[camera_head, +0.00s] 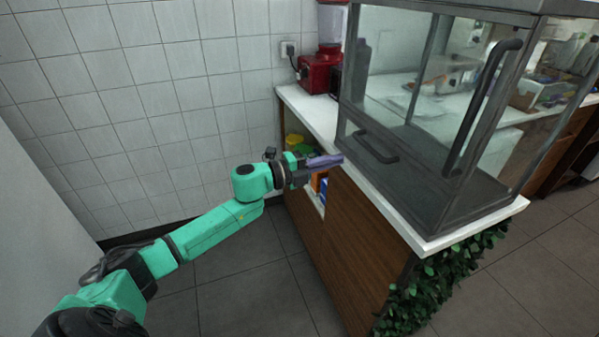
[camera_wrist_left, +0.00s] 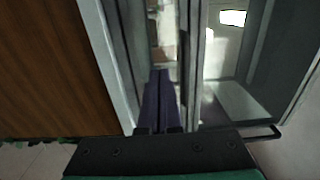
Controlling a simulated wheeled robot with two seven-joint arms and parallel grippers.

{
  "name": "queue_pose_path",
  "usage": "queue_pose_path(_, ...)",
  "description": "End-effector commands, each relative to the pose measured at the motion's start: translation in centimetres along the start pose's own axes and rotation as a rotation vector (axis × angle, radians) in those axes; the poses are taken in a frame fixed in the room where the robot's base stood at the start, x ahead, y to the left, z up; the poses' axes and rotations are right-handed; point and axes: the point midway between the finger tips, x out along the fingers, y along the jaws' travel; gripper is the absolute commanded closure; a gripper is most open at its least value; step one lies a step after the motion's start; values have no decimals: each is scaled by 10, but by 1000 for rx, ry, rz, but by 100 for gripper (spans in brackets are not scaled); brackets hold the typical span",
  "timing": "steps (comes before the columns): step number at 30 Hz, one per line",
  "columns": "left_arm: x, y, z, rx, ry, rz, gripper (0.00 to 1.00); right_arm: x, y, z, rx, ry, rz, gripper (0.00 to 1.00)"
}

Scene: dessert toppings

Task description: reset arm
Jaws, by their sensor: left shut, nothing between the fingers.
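My left arm reaches in from the lower left in the head view. My left gripper (camera_head: 325,161) is at the left edge of the white counter, close to the lower left corner of the glass cabinet (camera_head: 428,147). Its purple-grey fingers lie together with nothing between them. In the left wrist view the two shut fingers (camera_wrist_left: 159,102) point towards the cabinet's frame and glass; I cannot tell whether they touch it. My right gripper is not in these views.
The white counter (camera_head: 318,120) has a wooden front (camera_head: 350,235) and green leaves (camera_head: 440,285) at its near end. A red blender (camera_head: 318,72) stands at the back by the tiled wall (camera_head: 160,90). Items fill an open shelf under my gripper. The tiled floor (camera_head: 250,290) in front is clear.

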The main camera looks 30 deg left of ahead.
Motion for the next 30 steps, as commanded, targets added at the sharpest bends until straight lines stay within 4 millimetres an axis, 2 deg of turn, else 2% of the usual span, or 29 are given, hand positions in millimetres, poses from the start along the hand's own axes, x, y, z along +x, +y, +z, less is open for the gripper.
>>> queue_pose_path(3,-28,7,-1,-2,1,7,100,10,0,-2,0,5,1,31)
queue_pose_path(9,-61,4,-1,-4,1,4,100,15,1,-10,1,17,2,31)
queue_pose_path(17,-68,1,-1,-1,2,2,100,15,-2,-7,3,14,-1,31)
queue_pose_path(20,-71,8,9,-36,-31,4,100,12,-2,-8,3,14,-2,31)
queue_pose_path(23,-83,42,44,-173,-164,20,100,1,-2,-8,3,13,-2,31)
queue_pose_path(26,-113,113,82,-394,-373,63,100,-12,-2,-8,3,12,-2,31)
queue_pose_path(27,-128,148,92,-487,-461,88,100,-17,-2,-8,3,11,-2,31)
queue_pose_path(29,-153,200,96,-617,-583,131,100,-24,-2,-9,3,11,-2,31)
queue_pose_path(30,-171,235,93,-700,-661,163,100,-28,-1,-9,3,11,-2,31)
